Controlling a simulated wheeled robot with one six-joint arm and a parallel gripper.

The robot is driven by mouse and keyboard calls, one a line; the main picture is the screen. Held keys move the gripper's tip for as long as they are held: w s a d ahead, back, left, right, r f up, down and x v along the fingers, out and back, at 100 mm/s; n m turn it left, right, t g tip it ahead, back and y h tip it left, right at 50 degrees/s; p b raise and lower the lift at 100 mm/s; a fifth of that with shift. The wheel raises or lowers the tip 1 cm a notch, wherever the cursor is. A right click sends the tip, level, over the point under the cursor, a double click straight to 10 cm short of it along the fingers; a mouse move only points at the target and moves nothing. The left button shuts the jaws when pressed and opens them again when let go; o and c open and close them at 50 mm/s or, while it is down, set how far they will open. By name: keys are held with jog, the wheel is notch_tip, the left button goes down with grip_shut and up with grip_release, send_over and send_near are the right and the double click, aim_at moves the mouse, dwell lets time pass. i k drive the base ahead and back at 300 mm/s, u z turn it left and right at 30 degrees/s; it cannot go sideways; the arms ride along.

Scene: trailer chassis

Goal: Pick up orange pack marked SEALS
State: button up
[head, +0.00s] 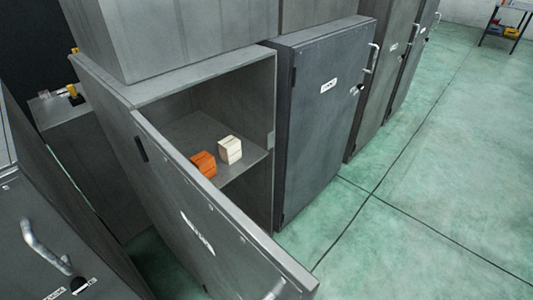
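An orange pack (204,164) sits on the shelf (197,128) inside an open grey cabinet. Its lower left part is hidden behind the top edge of the open cabinet door (215,225). No marking can be read on it from here. A cream-coloured pack (230,150) stands close beside it on the right, on the same shelf. My gripper is not in view.
The open door swings out toward the front, across the lower middle. Closed grey cabinets (325,110) stand in a row to the right. Another cabinet front with a handle (45,245) is at the lower left. Green floor (430,190) is clear at the right.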

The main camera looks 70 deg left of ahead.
aim_at(204, 161)
jog(key=i, duration=1.85)
jog(key=u, duration=4.05)
jog(key=i, duration=0.5)
jog(key=z, duration=0.05)
